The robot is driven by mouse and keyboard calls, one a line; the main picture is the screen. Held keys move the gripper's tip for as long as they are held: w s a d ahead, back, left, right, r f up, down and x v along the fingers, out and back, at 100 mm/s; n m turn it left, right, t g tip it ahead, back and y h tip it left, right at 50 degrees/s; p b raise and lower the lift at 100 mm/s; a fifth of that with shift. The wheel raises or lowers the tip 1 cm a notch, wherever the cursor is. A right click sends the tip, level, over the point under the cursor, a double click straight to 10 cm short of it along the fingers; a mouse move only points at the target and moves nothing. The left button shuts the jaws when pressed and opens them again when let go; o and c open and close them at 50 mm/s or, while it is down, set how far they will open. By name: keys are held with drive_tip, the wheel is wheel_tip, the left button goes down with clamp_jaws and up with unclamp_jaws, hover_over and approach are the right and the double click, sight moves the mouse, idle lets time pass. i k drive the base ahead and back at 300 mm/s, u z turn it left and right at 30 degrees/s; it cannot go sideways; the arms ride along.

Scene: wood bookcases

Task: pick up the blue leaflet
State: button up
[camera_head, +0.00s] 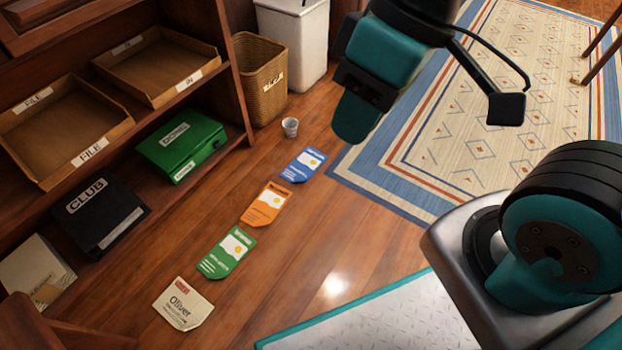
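The blue leaflet (303,164) lies flat on the wood floor, the farthest in a row of leaflets and close to the rug's corner. It has a white panel with a yellow spot. My gripper (356,118) hangs above the floor, up and to the right of the blue leaflet in the picture, and does not touch it. I see the gripper from the side, so its finger gap is hidden. I cannot tell whether it is open or shut.
An orange leaflet (266,204), a green leaflet (227,252) and a cream Oliver card (183,303) continue the row. A small cup (290,127) stands beyond the blue leaflet. A wicker basket (262,85), white bin (297,40) and bookcase (232,75) stand behind. A patterned rug (440,150) lies right.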

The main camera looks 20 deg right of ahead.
sight(310, 161)
drive_tip(key=z, duration=0.05)
drive_tip(key=k, duration=0.1)
drive_tip(key=z, duration=1.15)
drive_tip(key=i, duration=3.35)
drive_tip(key=u, duration=4.65)
